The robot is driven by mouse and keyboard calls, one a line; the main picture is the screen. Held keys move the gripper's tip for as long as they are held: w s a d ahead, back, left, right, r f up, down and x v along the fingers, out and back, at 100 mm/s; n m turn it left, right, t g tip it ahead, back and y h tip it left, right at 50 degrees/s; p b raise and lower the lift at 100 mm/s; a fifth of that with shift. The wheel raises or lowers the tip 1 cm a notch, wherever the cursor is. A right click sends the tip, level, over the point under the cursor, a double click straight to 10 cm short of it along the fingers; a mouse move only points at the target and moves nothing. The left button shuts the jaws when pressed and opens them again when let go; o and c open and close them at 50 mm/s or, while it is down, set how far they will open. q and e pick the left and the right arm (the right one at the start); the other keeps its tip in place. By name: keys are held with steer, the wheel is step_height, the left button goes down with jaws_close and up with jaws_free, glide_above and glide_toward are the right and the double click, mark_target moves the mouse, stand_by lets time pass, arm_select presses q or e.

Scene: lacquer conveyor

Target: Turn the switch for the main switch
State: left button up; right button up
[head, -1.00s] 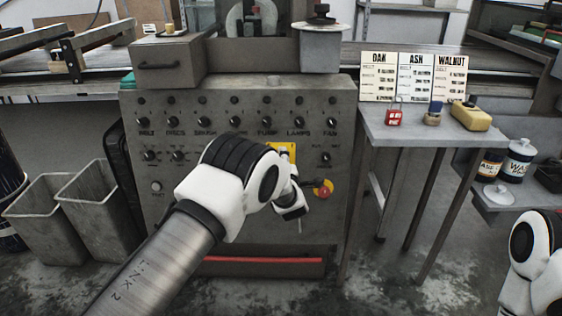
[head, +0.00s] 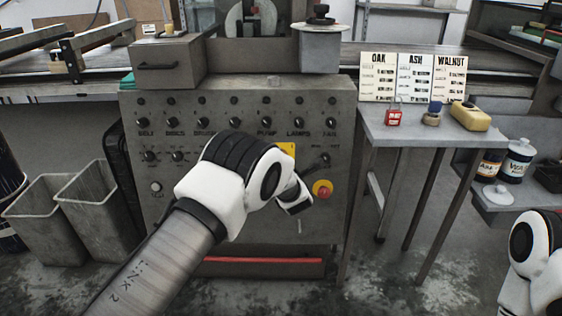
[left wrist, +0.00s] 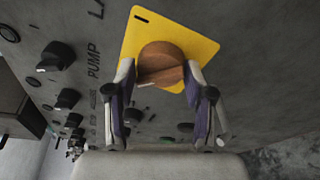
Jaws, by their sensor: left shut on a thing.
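The main switch is a round red-brown knob (left wrist: 161,64) with a raised grip bar, on a yellow plate (left wrist: 190,40) in the left wrist view. The bar lies nearly level there, slightly tilted. My left gripper (left wrist: 160,77) has a finger on each side of the knob and is shut on it. In the head view only a corner of the yellow plate (head: 288,149) shows; my left arm hides the knob and fingertips. The grey control panel (head: 140,205) carries them. My right arm shows at the lower right, its gripper out of frame.
Rows of small black knobs, including one labelled PUMP (left wrist: 68,98), lie beside the plate. A side table (head: 425,130) stands right; grey bins (head: 95,215) stand left.

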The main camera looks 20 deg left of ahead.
arm_select(q)
steer(key=shift+s+f, duration=0.1)
steer(key=shift+f, duration=0.1)
steer(key=o, duration=1.1)
steer(key=shift+r, duration=0.1)
steer(key=v, duration=0.7)
steer(key=shift+s+d, duration=0.15)
